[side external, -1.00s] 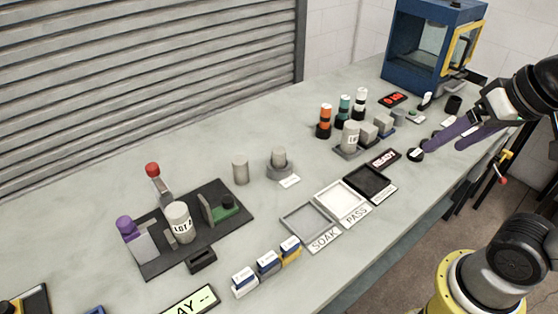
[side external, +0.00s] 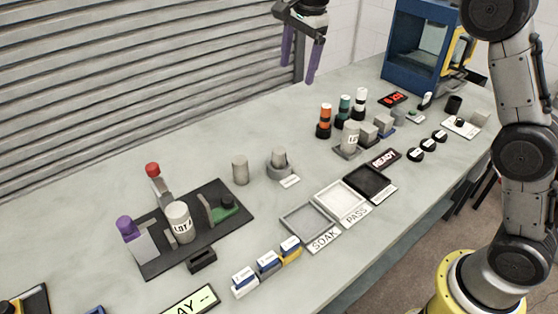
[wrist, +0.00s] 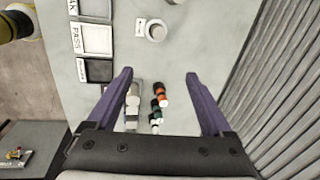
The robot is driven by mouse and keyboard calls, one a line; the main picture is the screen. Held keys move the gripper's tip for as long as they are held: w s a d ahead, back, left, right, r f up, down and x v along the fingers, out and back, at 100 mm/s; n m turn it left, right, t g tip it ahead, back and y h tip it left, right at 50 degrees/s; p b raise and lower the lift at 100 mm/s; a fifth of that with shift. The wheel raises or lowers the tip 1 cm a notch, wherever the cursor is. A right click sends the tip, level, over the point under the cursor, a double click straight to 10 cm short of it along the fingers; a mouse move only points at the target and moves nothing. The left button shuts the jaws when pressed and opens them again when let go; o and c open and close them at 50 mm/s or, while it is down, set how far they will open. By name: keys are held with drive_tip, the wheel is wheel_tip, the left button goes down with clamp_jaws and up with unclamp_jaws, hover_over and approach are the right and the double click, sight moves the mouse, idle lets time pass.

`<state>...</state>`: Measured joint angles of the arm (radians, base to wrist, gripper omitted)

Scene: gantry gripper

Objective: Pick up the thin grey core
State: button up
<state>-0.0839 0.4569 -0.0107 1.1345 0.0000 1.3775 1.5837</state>
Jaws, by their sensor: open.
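Two plain grey cylinders stand mid-table in the side view: one upright on the bare table (side external: 240,170), and one in a round grey holder (side external: 279,156) with a small label in front. I cannot tell for sure which is the thin grey core. The cylinder in the holder (wrist: 157,31) also shows in the wrist view, ahead of my fingertips; the free-standing one does not show there.
SOAK (side external: 307,222), PASS and black trays line the front. A dark fixture board (side external: 160,262) is at left, a blue cabinet (side external: 405,80) at back right.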

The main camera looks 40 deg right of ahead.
drive_tip(key=w+a+f+g, duration=0.2)
drive_tip(key=w+f, duration=0.3)
drive_tip(key=f, duration=0.5)
hover_over(279, 150)
drive_tip(key=f, duration=1)
drive_tip(key=shift+w+a+f, duration=0.2)
drive_tip(key=shift+w+f, duration=0.05)
drive_tip(key=shift+f, duration=0.15)
drive_tip(key=shift+s+d+f, duration=0.1)
drive_tip(key=shift+s+f, duration=0.05)
drive_tip(key=shift+f, duration=1.4)
drive_tip(key=shift+s+d+f, duration=0.1)
drive_tip(key=shift+f, duration=1.4)
drive_tip(key=shift+r, duration=0.1)
clamp_jaws()
